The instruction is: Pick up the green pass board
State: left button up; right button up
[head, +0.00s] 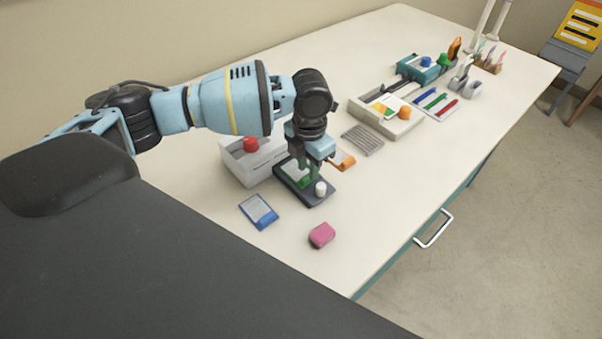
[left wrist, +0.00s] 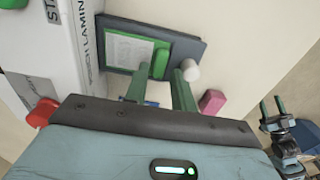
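The green pass board (head: 291,169) lies flat on a dark tray (head: 319,197) on the bench. In the left wrist view the green pass board (left wrist: 126,51) shows a white sheet in a green frame, with a green clip at its right side. My left gripper (head: 304,172) points down over the board's clip side. In the left wrist view my left gripper (left wrist: 161,77) is open, its fingertips on either side of the clip's near end; I cannot tell whether they touch. My right gripper (left wrist: 271,106) shows empty with its fingers apart, away to the right.
A white laminator (head: 240,158) with a red knob stands just left of the tray. A white knob (head: 320,188) rises at the tray's corner. A blue board (head: 259,211), a pink block (head: 321,235) and an orange board (head: 343,160) lie nearby. The front bench edge is clear.

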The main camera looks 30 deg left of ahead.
pick_arm(q)
jog(key=shift+f, duration=1.25)
jog(key=shift+c, duration=0.4)
grip_shut()
